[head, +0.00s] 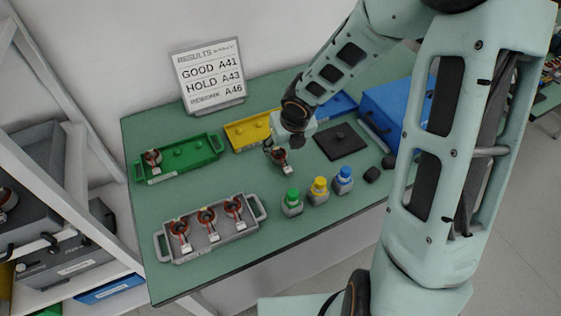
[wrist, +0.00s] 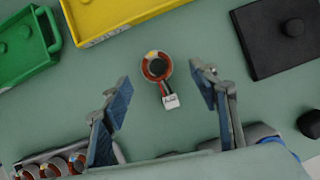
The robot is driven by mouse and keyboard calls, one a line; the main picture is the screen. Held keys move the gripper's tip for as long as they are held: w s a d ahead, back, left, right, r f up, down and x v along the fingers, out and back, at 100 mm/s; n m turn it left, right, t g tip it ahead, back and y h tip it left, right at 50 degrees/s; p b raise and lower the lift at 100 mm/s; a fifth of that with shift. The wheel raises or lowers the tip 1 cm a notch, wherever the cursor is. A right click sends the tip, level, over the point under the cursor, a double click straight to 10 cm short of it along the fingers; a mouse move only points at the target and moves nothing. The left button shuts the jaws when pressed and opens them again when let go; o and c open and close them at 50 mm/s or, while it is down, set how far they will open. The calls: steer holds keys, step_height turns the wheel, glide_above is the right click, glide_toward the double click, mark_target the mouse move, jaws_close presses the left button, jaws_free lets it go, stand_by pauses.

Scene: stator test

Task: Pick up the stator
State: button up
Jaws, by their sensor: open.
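A stator (head: 279,157), a copper-red ring with a dark centre and a small white tag, lies alone on the green table. In the wrist view the stator (wrist: 156,67) shows between and beyond my fingertips, with its tag towards me. My gripper (wrist: 159,97) is open and empty, its two blue-padded fingers apart on either side. In the head view my gripper (head: 274,146) is just above and beside this stator. Other stators sit in the grey tray (head: 215,245), with several in a row, and one stator (head: 152,157) is in the green tray (head: 192,164).
A yellow tray (head: 249,133), black plate (head: 341,141) and blue bin (head: 395,108) stand around the stator. A results sign (head: 209,77) stands at the back. Bare table surrounds the stator.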

mark_target(280, 154)
steer(key=b+x, duration=0.2)
steer(key=x, duration=0.1)
steer(key=b+x, duration=0.1)
steer(key=shift+s+a+f, duration=0.25)
steer(key=shift+f, duration=0.2)
steer(key=shift+w+f, duration=0.25)
steer(key=shift+f, duration=0.05)
steer(key=shift+c, duration=0.7)
steer(key=c, duration=1.3)
steer(key=shift+r, duration=0.2)
